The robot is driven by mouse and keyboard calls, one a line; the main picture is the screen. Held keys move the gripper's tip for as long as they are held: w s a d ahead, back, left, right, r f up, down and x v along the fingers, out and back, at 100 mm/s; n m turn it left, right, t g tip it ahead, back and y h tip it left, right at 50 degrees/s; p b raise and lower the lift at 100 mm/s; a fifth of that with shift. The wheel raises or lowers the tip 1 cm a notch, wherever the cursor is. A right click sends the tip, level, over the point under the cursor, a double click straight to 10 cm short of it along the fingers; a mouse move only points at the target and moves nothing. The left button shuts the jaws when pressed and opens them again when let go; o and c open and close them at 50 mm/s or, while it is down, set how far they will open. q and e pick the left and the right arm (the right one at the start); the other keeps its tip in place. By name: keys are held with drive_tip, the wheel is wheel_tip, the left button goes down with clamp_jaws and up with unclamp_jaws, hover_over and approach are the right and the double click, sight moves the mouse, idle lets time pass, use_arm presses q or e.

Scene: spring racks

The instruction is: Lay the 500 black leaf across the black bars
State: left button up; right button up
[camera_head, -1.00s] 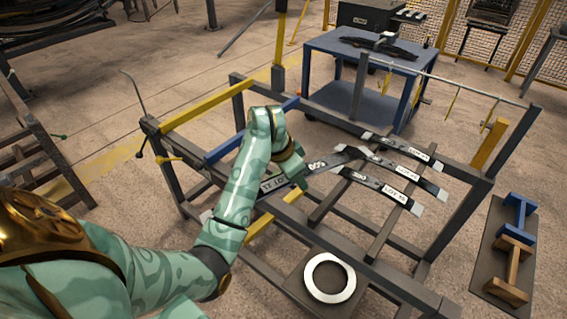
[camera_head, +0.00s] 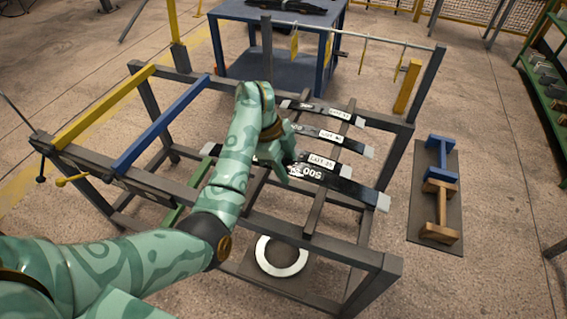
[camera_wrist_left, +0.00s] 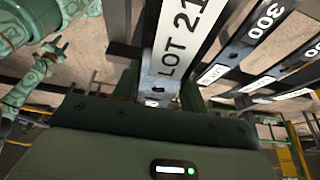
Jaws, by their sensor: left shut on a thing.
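The long black 500 leaf (camera_head: 345,187), with pale ends, is in my left gripper (camera_head: 283,168). It slants over the rack, its 500 mark just right of the fingers. In the left wrist view the gripper is shut on the leaf (camera_wrist_left: 182,40), whose white label reads LOT 21. The black bars (camera_head: 313,215) run front to back inside the rack and pass beneath the leaf. I cannot tell whether the leaf touches them. A small green patterned part at the left of the wrist view (camera_wrist_left: 38,72) may be my right arm; its jaw state is unclear.
Several shorter labelled leaves, one of them marked LOT 35 (camera_head: 322,161), lie across the bars just behind the held leaf. A yellow bar (camera_head: 105,108) and a blue bar (camera_head: 160,122) are at the left. A white ring (camera_head: 282,262) lies low in front. Stands (camera_head: 440,190) are at right.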

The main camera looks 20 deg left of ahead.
use_arm(q)
drive_tip(key=shift+r, duration=0.15)
drive_tip(key=shift+w+a, duration=0.1)
wheel_tip(320, 180, down, 7)
drive_tip(key=b, duration=0.4)
drive_tip(key=shift+a+f+b, duration=0.1)
drive_tip(key=shift+f+b, duration=0.65)
drive_tip(key=shift+f, duration=0.2)
idle(0.7)
drive_tip(key=o, duration=1.1)
drive_tip(key=shift+o, duration=0.3)
drive_tip(key=shift+f, duration=0.15)
drive_tip(key=p+v, duration=0.8)
drive_tip(key=v, duration=0.7)
drive_tip(key=shift+p+v, duration=0.4)
drive_tip(key=shift+v, duration=0.4)
